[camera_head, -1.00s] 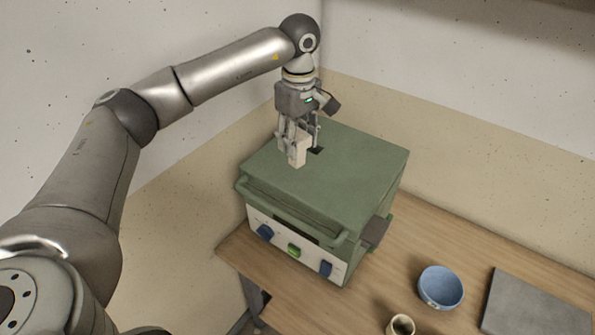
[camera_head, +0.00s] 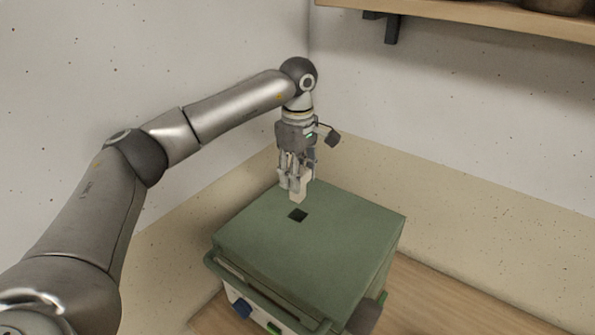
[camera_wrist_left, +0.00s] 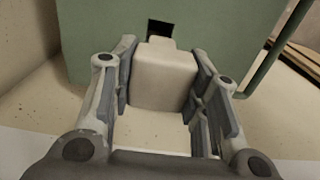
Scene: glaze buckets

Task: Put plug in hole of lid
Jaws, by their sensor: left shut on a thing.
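The plug (camera_head: 299,189) is a pale cream block, and my left gripper (camera_head: 296,180) is shut on it. In the left wrist view the plug (camera_wrist_left: 165,75) sits between the two fingers (camera_wrist_left: 163,85). The lid (camera_head: 330,240) is the flat green top of a box-shaped kiln. Its hole (camera_head: 298,215) is a dark square. In the head view the plug is just above the hole in the picture, its lower end apart from it. In the wrist view the hole (camera_wrist_left: 160,29) shows past the plug's far end, partly covered by it. My right gripper is not in view.
The kiln stands on a wooden table (camera_head: 435,300) close to the walls' corner. A handle bar (camera_head: 250,285) runs along the lid's front edge. A wooden shelf (camera_head: 480,18) is on the wall at upper right. The lid's top is otherwise clear.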

